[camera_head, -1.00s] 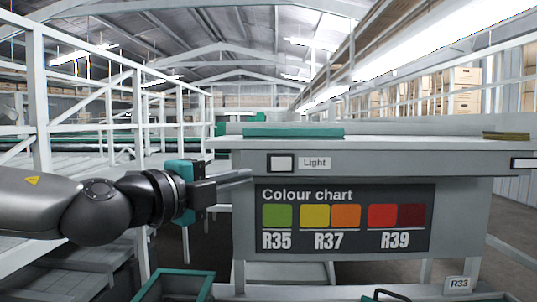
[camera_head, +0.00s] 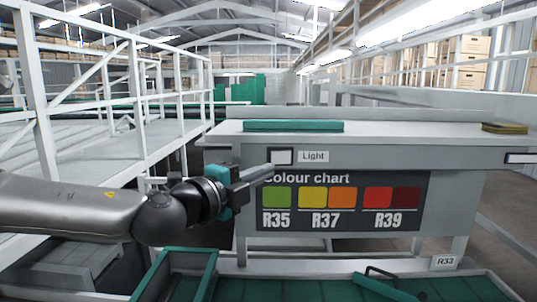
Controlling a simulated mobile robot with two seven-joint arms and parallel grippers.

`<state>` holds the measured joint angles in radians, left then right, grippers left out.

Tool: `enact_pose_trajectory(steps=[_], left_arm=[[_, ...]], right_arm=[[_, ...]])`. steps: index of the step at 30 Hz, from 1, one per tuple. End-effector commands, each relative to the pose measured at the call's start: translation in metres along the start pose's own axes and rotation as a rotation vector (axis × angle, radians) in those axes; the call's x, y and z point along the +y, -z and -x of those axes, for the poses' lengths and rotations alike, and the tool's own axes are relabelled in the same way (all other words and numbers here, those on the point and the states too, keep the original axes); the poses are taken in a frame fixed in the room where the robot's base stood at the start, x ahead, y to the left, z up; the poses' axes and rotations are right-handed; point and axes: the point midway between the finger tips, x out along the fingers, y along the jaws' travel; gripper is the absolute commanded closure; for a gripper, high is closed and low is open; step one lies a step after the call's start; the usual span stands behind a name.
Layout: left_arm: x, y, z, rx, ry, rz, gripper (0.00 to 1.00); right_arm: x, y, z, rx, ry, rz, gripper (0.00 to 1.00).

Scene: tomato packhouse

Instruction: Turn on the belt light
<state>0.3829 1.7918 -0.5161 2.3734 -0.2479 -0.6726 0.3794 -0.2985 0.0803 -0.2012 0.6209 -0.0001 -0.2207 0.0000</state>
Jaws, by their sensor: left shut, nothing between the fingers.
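The light switch (camera_head: 281,157) is a white rocker in a dark frame on the front edge of the grey sorting table (camera_head: 375,139). A "Light" label (camera_head: 313,156) sits just right of it. My left gripper (camera_head: 272,168) comes in from the left, shut and empty. In the picture its fingertips overlap the area just below and left of the switch. I cannot tell whether they touch it. My right gripper is not in view.
A colour chart (camera_head: 340,242) hangs under the switch. A green mat (camera_head: 293,126) lies on the table top. A white railing (camera_head: 137,100) runs along the left. Another switch (camera_head: 522,158) shows at the right edge.

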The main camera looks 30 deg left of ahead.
Motion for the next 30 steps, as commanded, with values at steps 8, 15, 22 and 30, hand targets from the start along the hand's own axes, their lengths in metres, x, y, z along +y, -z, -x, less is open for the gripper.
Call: enact_pose_trajectory(steps=[8, 15, 22, 30], left_arm=[[-0.003, -0.001, -0.019, -0.003, 0.001, 0.006, 1.0], [-0.003, -0.009, -0.036, -0.006, 0.001, 0.002, 1.0], [-0.002, -0.024, -0.052, -0.003, 0.001, 0.002, 1.0], [0.0, -0.029, -0.057, -0.001, 0.0, 0.001, 1.0]], right_arm=[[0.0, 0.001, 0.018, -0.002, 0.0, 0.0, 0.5], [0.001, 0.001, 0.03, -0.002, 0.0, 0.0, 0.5], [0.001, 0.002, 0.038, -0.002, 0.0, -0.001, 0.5], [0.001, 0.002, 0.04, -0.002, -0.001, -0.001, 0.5]])
